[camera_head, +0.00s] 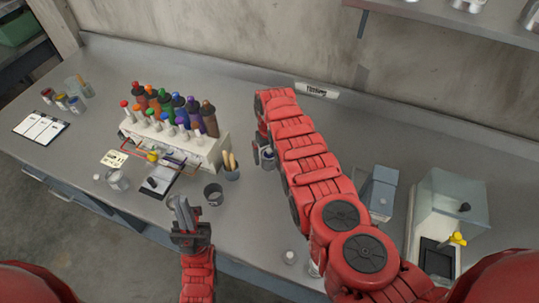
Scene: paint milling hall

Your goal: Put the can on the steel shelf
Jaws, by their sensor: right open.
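A small light can (268,158) with dark bands stands on the grey bench near the middle, partly hidden by my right gripper and arm. My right gripper (261,150) is at the can, open; the arm hides much of it, and I cannot tell whether its fingers touch the can. The steel shelf (465,21) is on the wall at the upper right, partly cut off by the picture's edge. My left gripper (182,207) is over the front edge of the bench, apart from the can; its fingers lie close together and hold nothing visible.
A rack (203,150) of colourful bottles stands left of the can. A dark cup (213,194) and a pot with wooden tools (231,171) are in front. A glass-sided box (449,213) stands at right. Metal containers (468,4) sit on the shelf. Bench surface behind the rack is clear.

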